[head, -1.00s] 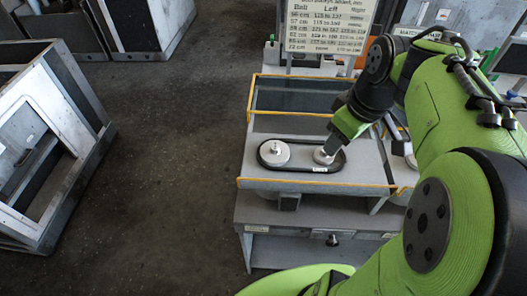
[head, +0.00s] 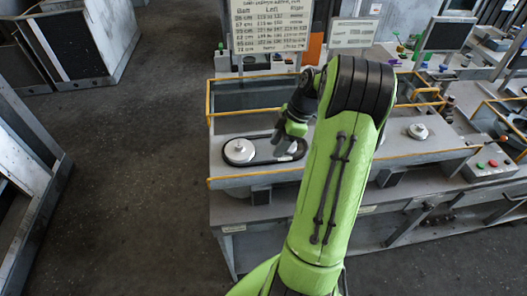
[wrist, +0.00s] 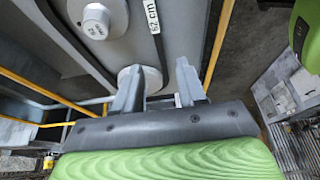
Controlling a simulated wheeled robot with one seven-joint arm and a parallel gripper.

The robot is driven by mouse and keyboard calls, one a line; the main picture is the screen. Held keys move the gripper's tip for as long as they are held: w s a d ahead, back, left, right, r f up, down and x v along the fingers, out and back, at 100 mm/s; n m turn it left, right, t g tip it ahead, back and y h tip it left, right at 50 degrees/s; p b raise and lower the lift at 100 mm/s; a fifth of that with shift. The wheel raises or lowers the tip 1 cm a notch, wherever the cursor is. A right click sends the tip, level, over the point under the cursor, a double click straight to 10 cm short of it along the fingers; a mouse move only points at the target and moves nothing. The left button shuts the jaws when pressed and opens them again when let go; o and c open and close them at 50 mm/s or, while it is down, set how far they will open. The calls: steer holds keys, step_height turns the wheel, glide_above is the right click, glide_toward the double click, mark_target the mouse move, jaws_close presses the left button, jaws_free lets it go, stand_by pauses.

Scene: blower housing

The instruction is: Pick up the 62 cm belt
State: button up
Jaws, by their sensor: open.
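The 62 cm belt (head: 262,160) is a black loop around two pale pulleys on a grey panel, in the middle of the head view. The left pulley (head: 240,149) is clear to see; the right one is mostly hidden by my gripper (head: 290,143). In the wrist view the belt (wrist: 155,40) carries a white "62 cm" label, and one run passes down between my fingers in the picture. My gripper (wrist: 158,72) is open, its two fingers apart over the right pulley (wrist: 140,78). I cannot tell whether a finger touches the belt.
A yellow rail (head: 262,181) edges the panel's front. A sign with a belt table (head: 270,25) stands behind. Another pulley (head: 418,131) sits on the bench to the right, near a button box (head: 490,167). The floor (head: 140,180) at left is open.

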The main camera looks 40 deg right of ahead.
mark_target(267, 164)
steer(key=x, duration=0.5)
steer(key=shift+f, duration=0.35)
jaws_close()
